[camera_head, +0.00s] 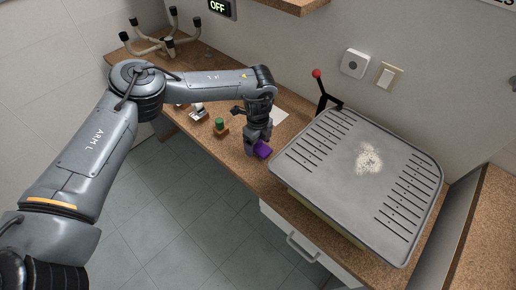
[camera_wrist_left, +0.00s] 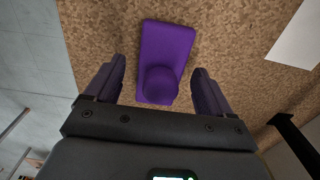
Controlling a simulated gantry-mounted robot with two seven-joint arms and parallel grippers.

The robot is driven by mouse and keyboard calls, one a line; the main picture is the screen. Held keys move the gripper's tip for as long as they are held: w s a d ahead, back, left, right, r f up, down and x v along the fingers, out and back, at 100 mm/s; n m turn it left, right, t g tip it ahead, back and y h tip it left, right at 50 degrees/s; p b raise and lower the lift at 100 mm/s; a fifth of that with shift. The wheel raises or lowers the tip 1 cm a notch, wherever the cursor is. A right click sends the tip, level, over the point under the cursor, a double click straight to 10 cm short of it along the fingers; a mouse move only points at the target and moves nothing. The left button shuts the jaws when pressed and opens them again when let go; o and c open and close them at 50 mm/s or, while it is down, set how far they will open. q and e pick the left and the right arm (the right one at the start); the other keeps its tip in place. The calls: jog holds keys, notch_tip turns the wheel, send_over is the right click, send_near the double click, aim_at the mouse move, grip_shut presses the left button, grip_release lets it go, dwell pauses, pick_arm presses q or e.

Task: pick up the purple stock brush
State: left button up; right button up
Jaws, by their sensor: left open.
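The purple stock brush (camera_head: 262,150) lies on the cork-brown counter, just left of the large grey tray-like lid. It also shows in the left wrist view (camera_wrist_left: 166,50), a flat purple block with a round purple knob at its near end. My left gripper (camera_head: 253,150) is down over the brush and hides part of it. In the left wrist view its fingers (camera_wrist_left: 157,86) are apart, one on each side of the knob end, with a gap to the brush on both sides. My right gripper is not seen.
The grey ridged lid (camera_head: 318,152) takes up the counter's right part. A green-topped brown brush (camera_head: 220,128) and a metal item (camera_head: 199,114) lie to the left. A white sheet (camera_wrist_left: 297,38) lies beside the brush. The counter's front edge is close.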

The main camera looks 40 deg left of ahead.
pick_arm(q)
jog(key=shift+c, duration=0.2)
jog(key=c, duration=1.1)
jog(key=shift+c, duration=0.2)
notch_tip(320, 180, up, 10)
jog(key=shift+p, duration=0.95)
